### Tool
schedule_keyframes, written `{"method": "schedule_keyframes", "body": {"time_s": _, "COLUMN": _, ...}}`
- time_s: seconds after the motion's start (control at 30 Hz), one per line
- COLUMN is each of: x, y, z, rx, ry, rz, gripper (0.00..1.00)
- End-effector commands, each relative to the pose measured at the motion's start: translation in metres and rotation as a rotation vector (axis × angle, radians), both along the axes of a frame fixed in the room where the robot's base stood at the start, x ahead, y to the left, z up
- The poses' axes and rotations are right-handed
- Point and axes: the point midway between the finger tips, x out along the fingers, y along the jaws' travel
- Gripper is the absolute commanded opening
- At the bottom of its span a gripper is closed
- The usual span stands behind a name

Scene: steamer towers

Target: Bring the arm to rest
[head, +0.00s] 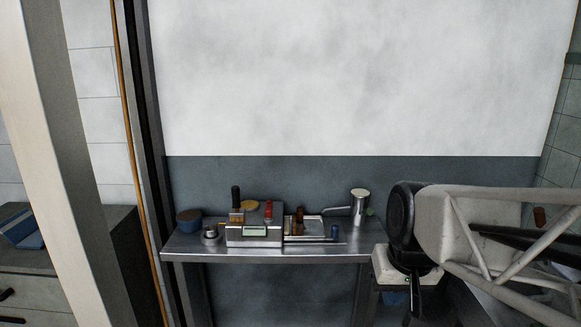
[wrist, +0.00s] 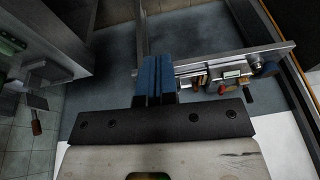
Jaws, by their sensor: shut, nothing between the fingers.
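In the head view my arm comes in from the right, and the blue fingertips (head: 393,298) show small and low beside the right end of the steel shelf (head: 275,257). The fingers point downward and are apart from the things on the shelf.
A post and a dark cabinet (head: 110,265) stand left.

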Motion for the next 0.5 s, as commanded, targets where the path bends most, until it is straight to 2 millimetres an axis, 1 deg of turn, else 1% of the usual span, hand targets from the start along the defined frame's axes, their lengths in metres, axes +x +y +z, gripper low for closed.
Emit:
{"method": "schedule_keyframes", "body": {"time_s": 0.03, "x": -0.014, "y": -0.002, "z": -0.003, "rx": -0.01, "ry": 0.0, "rz": -0.002, "gripper": 0.0}}
{"method": "schedule_keyframes", "body": {"time_s": 0.2, "x": -0.052, "y": -0.008, "z": -0.015, "rx": -0.042, "ry": 0.013, "rz": -0.006, "gripper": 0.0}}
{"method": "schedule_keyframes", "body": {"time_s": 0.33, "x": -0.071, "y": -0.011, "z": -0.022, "rx": -0.058, "ry": 0.019, "rz": -0.01, "gripper": 0.0}}
{"method": "schedule_keyframes", "body": {"time_s": 0.5, "x": -0.081, "y": -0.012, "z": -0.027, "rx": -0.068, "ry": 0.024, "rz": -0.012, "gripper": 0.0}}
